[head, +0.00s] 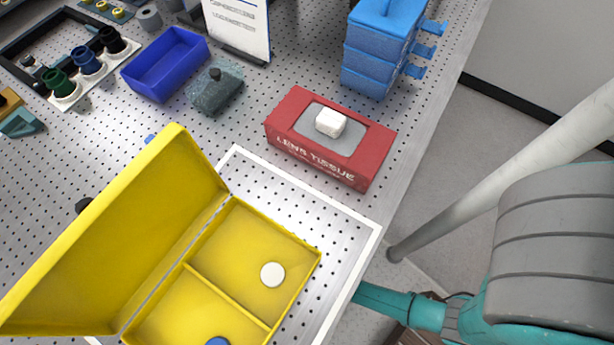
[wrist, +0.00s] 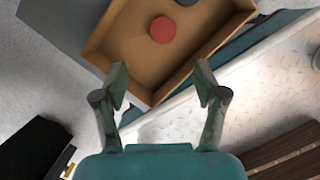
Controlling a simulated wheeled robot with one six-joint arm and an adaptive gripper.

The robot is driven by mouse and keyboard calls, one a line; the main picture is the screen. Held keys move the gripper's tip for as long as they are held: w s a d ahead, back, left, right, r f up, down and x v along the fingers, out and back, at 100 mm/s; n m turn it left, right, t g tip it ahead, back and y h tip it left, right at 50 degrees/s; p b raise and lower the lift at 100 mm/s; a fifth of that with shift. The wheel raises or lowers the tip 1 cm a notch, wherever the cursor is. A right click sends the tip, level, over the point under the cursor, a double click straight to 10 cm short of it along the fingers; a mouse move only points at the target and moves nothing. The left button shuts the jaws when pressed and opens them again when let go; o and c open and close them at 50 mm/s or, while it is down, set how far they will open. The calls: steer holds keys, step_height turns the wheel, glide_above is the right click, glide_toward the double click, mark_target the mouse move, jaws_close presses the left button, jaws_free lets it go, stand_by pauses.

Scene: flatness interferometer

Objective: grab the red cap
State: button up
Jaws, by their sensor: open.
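The red cap (wrist: 163,29) is a round red disc lying on the floor of a brown open tray or drawer (wrist: 125,50) in the wrist view. My gripper (wrist: 160,82) is open and empty; its two fingertips are apart near the tray's near corner, with the cap beyond them and between their lines. The cap and the brown tray do not show in the head view. Part of my arm shows at the lower right of the head view.
In the wrist view a dark round piece (wrist: 187,1) lies near the cap, cut by the frame edge. In the head view an open yellow box (head: 215,275) holds a white disc (head: 272,274) and a blue one (head: 216,341). A red lens tissue box (head: 325,165) stands behind.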

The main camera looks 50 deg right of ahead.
steer(key=x, duration=0.4)
steer(key=shift+w+f, duration=0.15)
steer(key=shift+f, duration=0.2)
steer(key=shift+d+x, duration=0.25)
steer(key=shift+x, duration=0.9)
steer(key=shift+d+x, duration=0.2)
steer(key=shift+x, duration=0.95)
steer(key=shift+w+d+f, duration=0.1)
steer(key=shift+w+f, duration=0.1)
steer(key=shift+f, duration=0.45)
steer(key=c, duration=0.8)
